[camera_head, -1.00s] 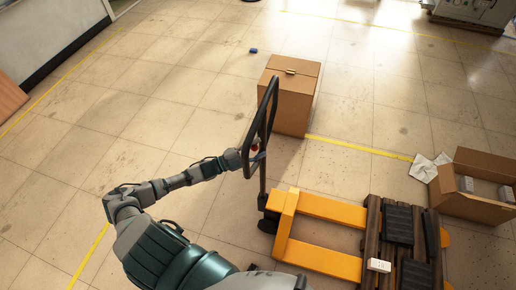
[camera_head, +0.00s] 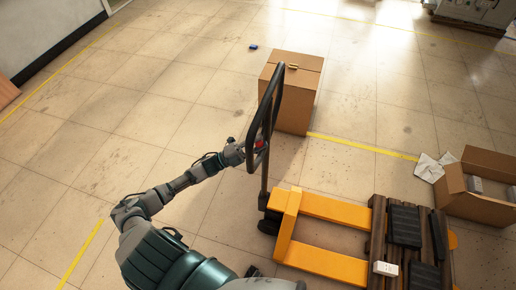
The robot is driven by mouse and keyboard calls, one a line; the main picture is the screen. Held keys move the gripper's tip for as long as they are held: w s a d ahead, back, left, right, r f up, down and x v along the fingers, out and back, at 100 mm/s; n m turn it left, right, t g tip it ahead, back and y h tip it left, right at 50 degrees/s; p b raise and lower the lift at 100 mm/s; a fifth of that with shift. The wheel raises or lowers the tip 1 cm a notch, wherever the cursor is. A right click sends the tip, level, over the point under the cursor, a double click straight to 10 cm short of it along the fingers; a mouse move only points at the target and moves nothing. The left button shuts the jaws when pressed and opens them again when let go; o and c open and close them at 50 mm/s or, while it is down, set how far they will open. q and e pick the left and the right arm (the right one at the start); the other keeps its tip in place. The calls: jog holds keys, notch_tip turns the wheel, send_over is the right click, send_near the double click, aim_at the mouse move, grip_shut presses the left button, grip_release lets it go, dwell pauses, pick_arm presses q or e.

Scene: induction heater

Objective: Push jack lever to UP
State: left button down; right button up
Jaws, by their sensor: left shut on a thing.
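The yellow pallet jack (camera_head: 318,207) stands on the floor at the lower right with its forks under a wooden pallet (camera_head: 378,228). Its tall black loop handle (camera_head: 278,95) rises to the left of the forks. A small red part, apparently the jack lever (camera_head: 260,144), shows at the lower end of the loop. My left gripper (camera_head: 246,153) is at the lower left of the loop, beside the red part, and is shut on the handle area. Its fingertips are small and partly hidden, so the exact contact is unclear. My right gripper is not in view.
A closed cardboard box (camera_head: 296,92) stands just behind the handle. An open box (camera_head: 486,190) and crumpled paper (camera_head: 433,167) lie at the right. Dark slabs (camera_head: 405,225) and a small white box (camera_head: 385,268) rest on the pallet. The floor at left is clear.

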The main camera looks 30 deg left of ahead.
pick_arm(q)
jog(key=shift+w+a+f+m+b, duration=0.1)
jog(key=shift+f+m+b, duration=0.4)
jog(key=shift+m+b, duration=0.1)
jog(key=c, duration=0.8)
grip_release()
jog(key=shift+a, duration=0.25)
jog(key=v, duration=1.2)
jog(key=shift+a+f, duration=0.2)
jog(key=shift+f, duration=0.05)
jog(key=shift+w+d, duration=0.1)
jog(key=shift+d, duration=0.05)
